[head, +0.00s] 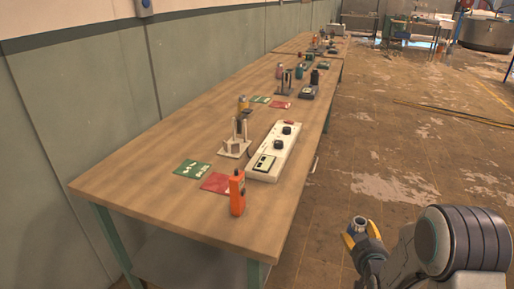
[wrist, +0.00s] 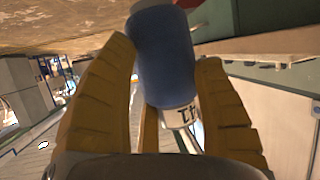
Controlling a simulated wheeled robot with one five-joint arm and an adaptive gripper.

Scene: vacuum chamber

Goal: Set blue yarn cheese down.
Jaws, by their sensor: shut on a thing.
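The blue yarn cheese (wrist: 163,60) is a blue cylinder between the two yellow fingers of my gripper (wrist: 165,52) in the wrist view. A pale lower part with dark marks shows beneath the blue. My gripper is shut on it. In the head view my gripper (head: 359,236) is at the lower right, over the floor and to the right of the long wooden table (head: 140,178). I cannot make out the blue yarn cheese in the head view.
On the table's near end are an orange device (head: 237,194), a white control box (head: 273,152), a pronged stand (head: 236,147), a green card (head: 192,169) and a red card (head: 216,183). More items stand farther back. The front left tabletop is bare.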

